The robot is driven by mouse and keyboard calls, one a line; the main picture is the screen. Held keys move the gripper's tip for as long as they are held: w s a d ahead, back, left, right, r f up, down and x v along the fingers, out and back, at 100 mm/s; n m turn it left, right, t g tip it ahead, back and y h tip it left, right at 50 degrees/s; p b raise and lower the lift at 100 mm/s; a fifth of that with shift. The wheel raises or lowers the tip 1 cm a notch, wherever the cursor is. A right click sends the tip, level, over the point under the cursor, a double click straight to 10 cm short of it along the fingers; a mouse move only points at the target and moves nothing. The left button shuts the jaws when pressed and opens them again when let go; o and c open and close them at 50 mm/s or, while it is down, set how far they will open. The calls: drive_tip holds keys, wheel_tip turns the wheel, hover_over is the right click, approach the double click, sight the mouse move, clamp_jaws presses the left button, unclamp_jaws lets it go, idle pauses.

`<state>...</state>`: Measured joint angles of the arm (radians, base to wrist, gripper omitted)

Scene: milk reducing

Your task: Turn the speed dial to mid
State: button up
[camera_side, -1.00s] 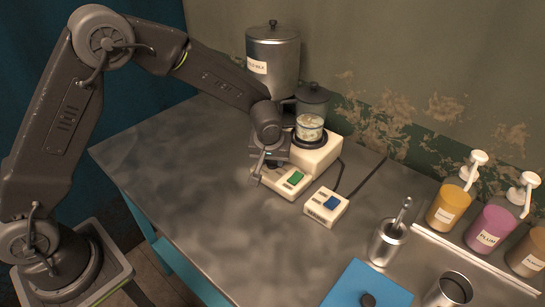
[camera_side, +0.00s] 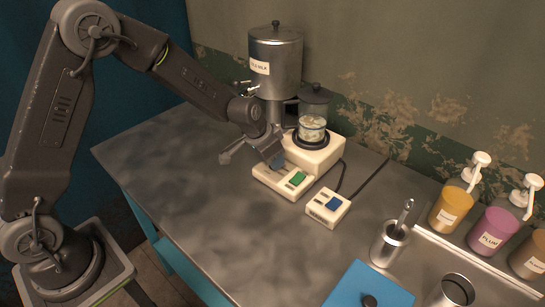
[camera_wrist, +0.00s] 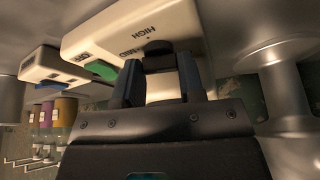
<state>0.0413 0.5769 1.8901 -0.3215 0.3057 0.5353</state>
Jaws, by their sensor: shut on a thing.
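The black speed dial (camera_wrist: 157,48) sits on a white control box (camera_wrist: 105,32) that also carries a green switch (camera_wrist: 102,69). In the wrist view my gripper (camera_wrist: 160,75) has one finger on each side of the dial and is shut on it. The printed words HIGH and MID show beside the dial; its pointer is hidden, so I cannot tell its exact setting. In the side view my gripper (camera_side: 275,160) is at the left end of the white box (camera_side: 282,184) and hides the dial.
A blender jar (camera_side: 312,115) on a white base stands just behind the box, with a metal milk urn (camera_side: 275,60) further back. A second white box with a blue switch (camera_side: 333,203) sits to the right. The table's left part is clear.

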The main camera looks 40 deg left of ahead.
drive_tip(key=shift+a+m+g+h, duration=0.1)
drive_tip(key=shift+m+g+h, duration=0.2)
drive_tip(key=shift+m, duration=0.8)
drive_tip(key=o, duration=0.7)
drive_tip(key=shift+c, duration=0.2)
drive_tip(key=shift+r, duration=0.1)
drive_tip(key=v, duration=1.3)
drive_tip(key=shift+s+a+r, duration=0.2)
drive_tip(key=shift+a+r, duration=0.05)
drive_tip(key=shift+r, duration=0.1)
